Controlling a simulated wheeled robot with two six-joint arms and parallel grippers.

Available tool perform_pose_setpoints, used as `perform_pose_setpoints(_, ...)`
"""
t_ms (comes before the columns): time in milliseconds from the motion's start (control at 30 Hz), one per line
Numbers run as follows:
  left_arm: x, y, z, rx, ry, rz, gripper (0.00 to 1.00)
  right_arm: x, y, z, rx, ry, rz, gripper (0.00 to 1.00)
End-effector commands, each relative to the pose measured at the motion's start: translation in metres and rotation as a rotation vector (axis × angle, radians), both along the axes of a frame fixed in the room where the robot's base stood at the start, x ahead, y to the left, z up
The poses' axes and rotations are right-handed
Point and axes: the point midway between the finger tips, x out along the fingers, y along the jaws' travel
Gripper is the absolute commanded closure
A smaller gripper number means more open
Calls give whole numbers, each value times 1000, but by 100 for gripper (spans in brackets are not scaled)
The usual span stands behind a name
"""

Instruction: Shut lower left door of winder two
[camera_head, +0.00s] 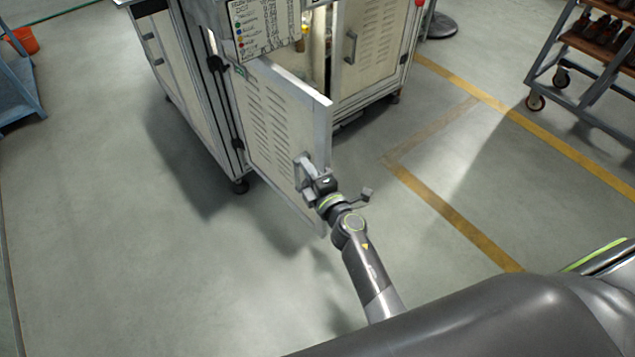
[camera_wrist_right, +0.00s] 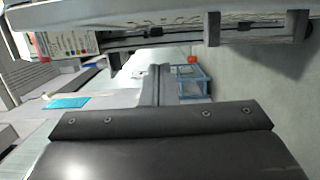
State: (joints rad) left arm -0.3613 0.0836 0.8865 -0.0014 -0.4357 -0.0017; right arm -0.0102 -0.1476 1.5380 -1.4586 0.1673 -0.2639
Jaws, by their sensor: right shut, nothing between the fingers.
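The lower left door (camera_head: 262,125) of the winder is a pale louvred panel in a grey metal frame. It stands open, swung out from the cabinet (camera_head: 185,75) toward me. My right gripper (camera_head: 312,178) is shut with nothing held, at the door's handle (camera_head: 299,171) near the free edge. I cannot tell if it touches the handle or door. In the right wrist view the dark gripper body (camera_wrist_right: 160,120) fills the lower part, and a pale panel edge (camera_wrist_right: 130,17) runs across the top. My left gripper is not in view.
The other louvred door (camera_head: 368,50) is right of the opening. A label sheet (camera_head: 264,25) is above the open door. A shelf cart (camera_head: 590,50) stands at far right and a blue frame (camera_head: 18,85) at far left. The floor left of the door is clear.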

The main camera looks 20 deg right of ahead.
Motion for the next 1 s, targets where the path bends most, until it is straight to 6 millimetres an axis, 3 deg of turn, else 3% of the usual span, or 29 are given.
perform_pose_setpoints(67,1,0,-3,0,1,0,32,15,2,-1,-1,-1,0,100)
perform_pose_setpoints(200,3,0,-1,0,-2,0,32,22,-19,-1,-5,0,-1,100)
perform_pose_setpoints(400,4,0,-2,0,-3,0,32,28,-33,-1,-1,1,-1,100)
perform_pose_setpoints(1000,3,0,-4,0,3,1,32,31,-40,-1,-2,1,9,100)
